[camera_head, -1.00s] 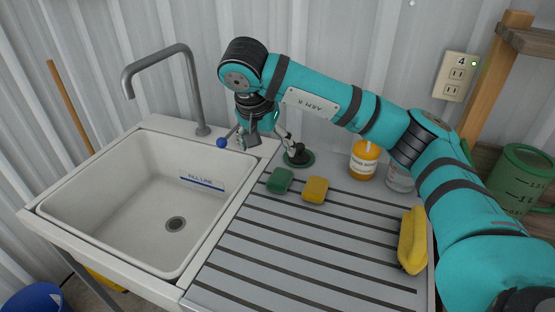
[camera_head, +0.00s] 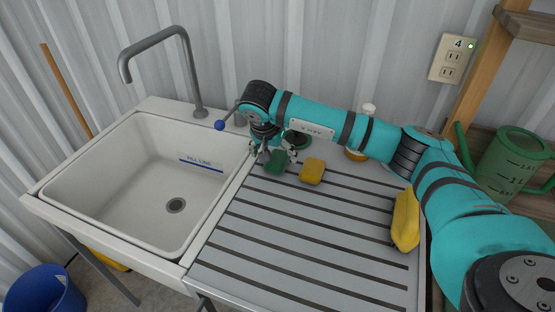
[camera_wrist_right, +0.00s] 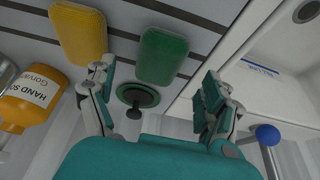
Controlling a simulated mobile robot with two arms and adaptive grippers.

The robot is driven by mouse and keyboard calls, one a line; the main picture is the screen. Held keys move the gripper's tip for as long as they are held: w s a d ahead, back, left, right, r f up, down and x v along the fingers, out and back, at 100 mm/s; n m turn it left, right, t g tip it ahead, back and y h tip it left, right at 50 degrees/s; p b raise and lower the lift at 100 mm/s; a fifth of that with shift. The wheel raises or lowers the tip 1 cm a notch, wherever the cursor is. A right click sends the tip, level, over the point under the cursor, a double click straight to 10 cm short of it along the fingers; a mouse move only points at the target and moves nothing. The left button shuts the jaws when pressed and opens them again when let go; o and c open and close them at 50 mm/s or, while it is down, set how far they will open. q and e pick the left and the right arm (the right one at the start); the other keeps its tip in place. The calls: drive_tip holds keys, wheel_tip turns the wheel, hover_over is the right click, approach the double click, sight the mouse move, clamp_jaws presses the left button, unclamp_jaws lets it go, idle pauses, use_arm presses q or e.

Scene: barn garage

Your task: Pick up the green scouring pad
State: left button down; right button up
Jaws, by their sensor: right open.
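The green scouring pad (camera_head: 277,161) lies on the ribbed drainboard near the sink's right rim, just left of a yellow sponge (camera_head: 312,171). My right gripper (camera_head: 274,154) is at the pad, above it and on its back side. In the right wrist view the green pad (camera_wrist_right: 162,55) lies ahead of the open fingers (camera_wrist_right: 155,90), roughly between their lines, and nothing is held. The yellow sponge (camera_wrist_right: 78,33) is there to the left, beyond the left finger. My left gripper is not in view.
A round dark green plug with a knob (camera_wrist_right: 138,95) sits behind the pad. The sink (camera_head: 140,180) and faucet (camera_head: 185,70) are to the left. A hand soap bottle (camera_wrist_right: 32,98) stands at the back; a yellow item (camera_head: 405,220) lies right. The drainboard's front (camera_head: 290,265) is clear.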

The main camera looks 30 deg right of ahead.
sight(277, 158)
drive_tip(key=x, duration=0.4)
drive_tip(key=shift+d+r, duration=0.1)
drive_tip(key=c, duration=1.1)
